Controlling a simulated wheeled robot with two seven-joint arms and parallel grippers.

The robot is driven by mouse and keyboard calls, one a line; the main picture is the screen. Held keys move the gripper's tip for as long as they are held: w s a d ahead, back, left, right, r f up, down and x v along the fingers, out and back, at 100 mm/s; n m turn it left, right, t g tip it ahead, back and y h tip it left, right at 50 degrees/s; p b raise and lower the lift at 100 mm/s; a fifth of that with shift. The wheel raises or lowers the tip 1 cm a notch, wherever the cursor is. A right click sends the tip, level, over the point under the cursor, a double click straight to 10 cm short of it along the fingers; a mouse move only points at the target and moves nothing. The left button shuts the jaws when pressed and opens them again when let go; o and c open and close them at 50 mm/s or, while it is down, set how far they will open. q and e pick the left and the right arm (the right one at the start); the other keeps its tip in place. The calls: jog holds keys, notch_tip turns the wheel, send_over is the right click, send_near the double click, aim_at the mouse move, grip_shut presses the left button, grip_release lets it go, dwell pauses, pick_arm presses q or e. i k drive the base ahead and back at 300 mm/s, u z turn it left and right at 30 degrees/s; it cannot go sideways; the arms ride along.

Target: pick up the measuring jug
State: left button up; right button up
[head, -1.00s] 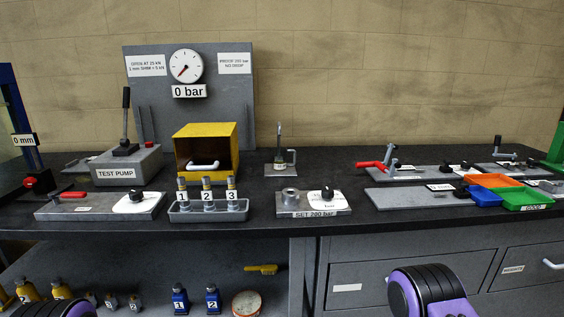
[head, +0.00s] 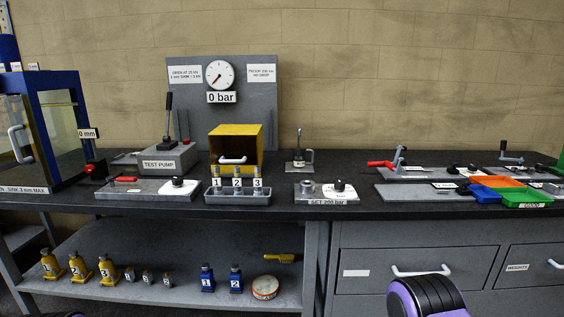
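I cannot pick out a measuring jug for certain. Neither of my grippers shows. Only a purple and black part of my arm is at the bottom right, with a sliver of purple at the bottom left.
The dark bench (head: 340,168) carries a test pump (head: 168,158), an open yellow box (head: 236,146), a rack (head: 238,197) of numbered parts and coloured trays (head: 527,198). A blue-framed cabinet (head: 48,130) stands left.

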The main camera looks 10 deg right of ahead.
aim_at(298, 153)
jog(key=u, duration=0.65)
jog(key=i, duration=0.9)
jog(key=z, duration=1)
